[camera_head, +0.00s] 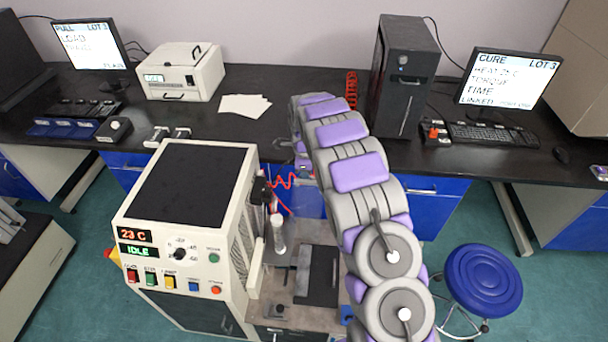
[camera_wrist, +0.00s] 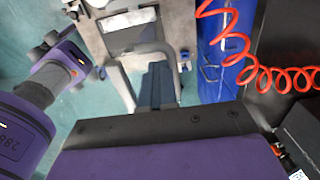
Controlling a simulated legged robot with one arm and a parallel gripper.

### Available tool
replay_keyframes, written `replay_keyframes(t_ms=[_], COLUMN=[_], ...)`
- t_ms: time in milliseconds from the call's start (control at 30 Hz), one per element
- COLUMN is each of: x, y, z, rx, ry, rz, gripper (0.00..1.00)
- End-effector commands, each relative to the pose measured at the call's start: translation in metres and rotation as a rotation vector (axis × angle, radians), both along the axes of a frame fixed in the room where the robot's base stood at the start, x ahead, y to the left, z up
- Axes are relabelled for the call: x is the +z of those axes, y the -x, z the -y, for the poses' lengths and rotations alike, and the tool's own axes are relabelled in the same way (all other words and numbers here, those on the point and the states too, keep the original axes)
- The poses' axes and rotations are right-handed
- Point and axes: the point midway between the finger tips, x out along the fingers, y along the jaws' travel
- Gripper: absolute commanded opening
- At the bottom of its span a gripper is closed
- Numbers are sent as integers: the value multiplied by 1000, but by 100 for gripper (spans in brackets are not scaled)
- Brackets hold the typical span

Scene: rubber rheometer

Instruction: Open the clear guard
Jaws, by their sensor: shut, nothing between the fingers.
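The cream rheometer (camera_head: 190,215) stands at the lower middle of the head view, with its open work area (camera_head: 300,280) on its right side. I cannot make out the clear panel of the guard in either view. In the wrist view, my gripper (camera_wrist: 158,85) shows as narrow dark fingers held together, empty. A grey curved bar (camera_wrist: 118,82) is beside the fingers; I cannot tell whether they touch or whether it belongs to the guard. In the head view my arm hides the gripper.
A black bench (camera_head: 270,90) runs along the back with two monitors, a black tower (camera_head: 402,75) and a white instrument (camera_head: 180,72). A blue stool (camera_head: 483,280) stands at the right. A red coiled hose (camera_wrist: 245,65) hangs close by in the wrist view.

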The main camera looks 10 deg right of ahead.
Motion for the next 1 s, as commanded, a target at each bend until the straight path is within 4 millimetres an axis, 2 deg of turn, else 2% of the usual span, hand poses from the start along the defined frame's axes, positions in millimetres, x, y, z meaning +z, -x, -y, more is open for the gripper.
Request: replay_keyframes(t_ms=[167,267,800,1000], x=[5,18,134,163], y=[0,1,4,5], z=[1,0,-5,-6], rx=[-1,-1,1,1], ry=[1,1,2,2], rz=[1,3,3,3], gripper=[0,0,0,0])
